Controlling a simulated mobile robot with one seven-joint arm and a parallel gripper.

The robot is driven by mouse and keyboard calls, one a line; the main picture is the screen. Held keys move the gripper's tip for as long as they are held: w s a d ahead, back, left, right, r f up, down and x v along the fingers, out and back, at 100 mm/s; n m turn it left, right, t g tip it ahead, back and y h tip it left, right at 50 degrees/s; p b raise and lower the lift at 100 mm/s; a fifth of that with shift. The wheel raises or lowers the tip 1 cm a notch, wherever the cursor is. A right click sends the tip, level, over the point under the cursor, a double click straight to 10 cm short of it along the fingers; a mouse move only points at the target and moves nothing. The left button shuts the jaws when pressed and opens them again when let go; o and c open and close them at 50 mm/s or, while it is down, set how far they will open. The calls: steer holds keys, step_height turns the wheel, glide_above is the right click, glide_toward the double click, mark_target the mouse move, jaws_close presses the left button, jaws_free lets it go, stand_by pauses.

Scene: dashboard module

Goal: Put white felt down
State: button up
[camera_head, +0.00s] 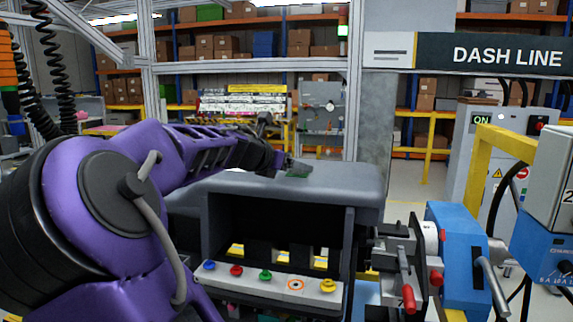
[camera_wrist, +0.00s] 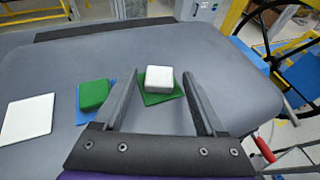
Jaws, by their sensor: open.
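My gripper (camera_wrist: 160,66) is open, with a dark finger to each side in the wrist view. Beyond the gap between the fingers, a small white block (camera_wrist: 159,79), perhaps the white felt, rests on a flat green square (camera_wrist: 162,98). Neither finger visibly touches the block. To the left, a green block (camera_wrist: 94,94) sits on a blue square (camera_wrist: 87,116). Farther left lies a bare flat white square (camera_wrist: 28,119). In the head view my gripper (camera_head: 283,163) is over the dashboard top, and the white block cannot be made out.
The grey dashboard top (camera_wrist: 240,65) is otherwise clear. In the head view, colored buttons line a white strip (camera_head: 250,280) below the dashboard's open front. A blue clamp-like fixture (camera_head: 455,250) stands at the right. A steering wheel (camera_wrist: 285,40) is beyond the right edge in the wrist view.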

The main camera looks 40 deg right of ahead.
steer(key=p+v, duration=0.1)
steer(key=v, duration=1.1)
